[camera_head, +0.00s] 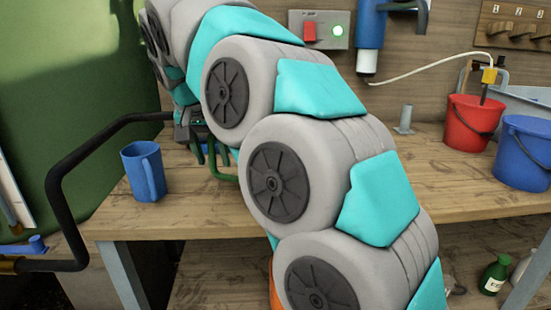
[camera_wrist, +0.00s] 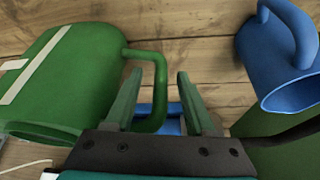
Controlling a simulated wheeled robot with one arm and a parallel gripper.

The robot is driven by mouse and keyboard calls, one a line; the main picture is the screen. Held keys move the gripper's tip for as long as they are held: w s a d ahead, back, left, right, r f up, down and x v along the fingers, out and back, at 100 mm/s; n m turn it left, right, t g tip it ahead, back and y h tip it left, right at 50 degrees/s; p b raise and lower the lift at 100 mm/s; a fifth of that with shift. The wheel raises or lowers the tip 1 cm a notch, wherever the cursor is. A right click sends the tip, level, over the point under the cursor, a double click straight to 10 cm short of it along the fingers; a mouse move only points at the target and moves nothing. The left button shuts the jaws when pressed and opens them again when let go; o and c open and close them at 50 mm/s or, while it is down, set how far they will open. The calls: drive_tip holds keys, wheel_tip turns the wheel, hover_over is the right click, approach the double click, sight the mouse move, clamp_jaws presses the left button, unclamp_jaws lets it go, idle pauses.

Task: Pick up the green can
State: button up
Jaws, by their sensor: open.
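The green can (camera_wrist: 75,75) fills the left of the wrist view, with pale strips on its side. Its looped handle (camera_wrist: 158,62) reaches in between the fingers of my gripper (camera_wrist: 159,82). My gripper is open, one finger on each side of the handle's outer part; I cannot tell whether either touches it. In the head view my gripper (camera_head: 203,150) is low over the bench, partly hidden by my arm. Only a green curved piece (camera_head: 222,174) shows beside it there; my arm hides the rest of the can.
A blue mug (camera_head: 144,172) stands on the wooden bench (camera_head: 195,212), left of my gripper; it also shows in the wrist view (camera_wrist: 278,55). Something blue (camera_wrist: 168,110) lies beyond the fingers. Red (camera_head: 470,124) and blue (camera_head: 522,154) buckets stand at right. A black rail (camera_head: 60,180) runs at left.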

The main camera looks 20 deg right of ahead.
drive_tip(key=shift+w+f, duration=0.15)
drive_tip(key=shift+f, duration=0.15)
drive_tip(key=shift+c, duration=0.2)
clamp_jaws()
idle(1.1)
